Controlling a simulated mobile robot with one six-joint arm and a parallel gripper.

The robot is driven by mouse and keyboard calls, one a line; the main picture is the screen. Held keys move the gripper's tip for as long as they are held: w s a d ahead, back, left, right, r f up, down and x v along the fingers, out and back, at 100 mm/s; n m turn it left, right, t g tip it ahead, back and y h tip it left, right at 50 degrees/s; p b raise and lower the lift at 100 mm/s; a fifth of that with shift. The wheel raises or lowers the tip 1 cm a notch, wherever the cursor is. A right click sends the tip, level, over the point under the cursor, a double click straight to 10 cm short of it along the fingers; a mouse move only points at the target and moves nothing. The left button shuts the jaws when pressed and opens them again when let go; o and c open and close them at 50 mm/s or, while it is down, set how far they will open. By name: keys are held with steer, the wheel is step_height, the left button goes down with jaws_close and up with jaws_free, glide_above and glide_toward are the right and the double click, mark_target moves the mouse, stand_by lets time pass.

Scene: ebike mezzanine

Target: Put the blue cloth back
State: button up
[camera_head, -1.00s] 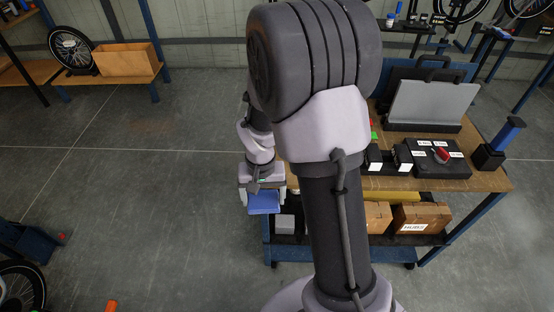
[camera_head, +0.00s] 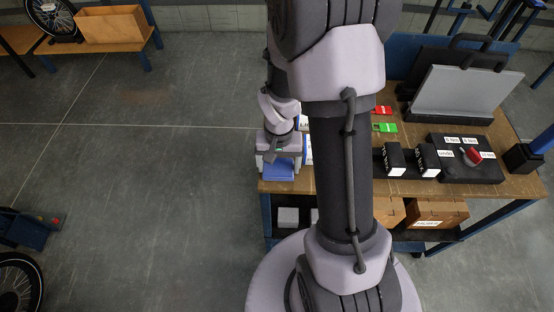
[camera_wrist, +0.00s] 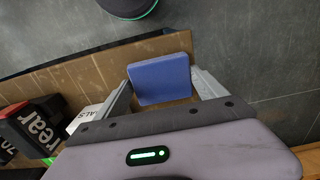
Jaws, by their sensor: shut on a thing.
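The blue cloth (camera_wrist: 161,79) is a flat, folded square. It sits between the two fingers of my gripper (camera_wrist: 160,85) in the wrist view, and the fingers are shut on it. In the head view the blue cloth (camera_head: 279,168) shows under my gripper (camera_head: 279,172), at the left end of the brown workbench top (camera_head: 275,187). The wrist view shows the bench's edge running behind the cloth. I cannot tell whether the cloth touches the bench.
Cardboard boxes (camera_head: 435,213) lie on the shelf below. The floor (camera_head: 140,160) to the left is open.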

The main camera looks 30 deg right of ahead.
steer(key=shift+s+d+f, duration=0.1)
steer(key=shift+s+f, duration=0.05)
steer(key=o, duration=1.3)
steer(key=shift+c, duration=0.2)
step_height(320, 180, up, 12)
steer(key=r+p, duration=0.1)
steer(key=p, duration=0.3)
step_height(320, 180, up, 10)
steer(key=t, duration=0.3)
glide_above(279, 167)
steer(key=s+a, duration=0.2)
steer(key=a, duration=0.4)
steer(key=s+a+r+n+t+y, duration=0.2)
steer(key=s+a+r, duration=0.6)
steer(key=s, duration=0.1)
steer(key=shift+a+t, duration=0.2)
steer(key=shift+t, duration=0.2)
